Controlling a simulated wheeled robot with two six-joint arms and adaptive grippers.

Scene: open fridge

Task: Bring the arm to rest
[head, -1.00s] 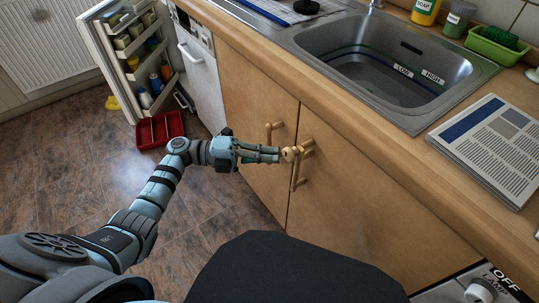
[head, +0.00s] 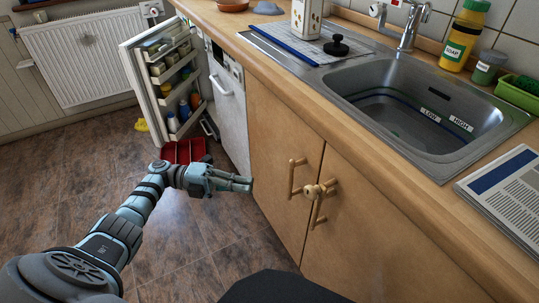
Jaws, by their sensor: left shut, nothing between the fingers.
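My left arm comes in from the lower left and is bent at the elbow. My left gripper (head: 241,184) is shut and empty, its fingers together and pointing right. In the picture it lies in front of the lower edge of the white appliance front, left of the wooden cabinet doors (head: 285,165). It looks apart from the door handles (head: 314,190). My right gripper is not in view.
The fridge door (head: 143,78) stands open at the back left, its shelves holding bottles and boxes. A red tray (head: 184,151) is on the floor below it. The counter (head: 300,95) with the sink (head: 395,110) runs along the right. Floor at left is largely clear.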

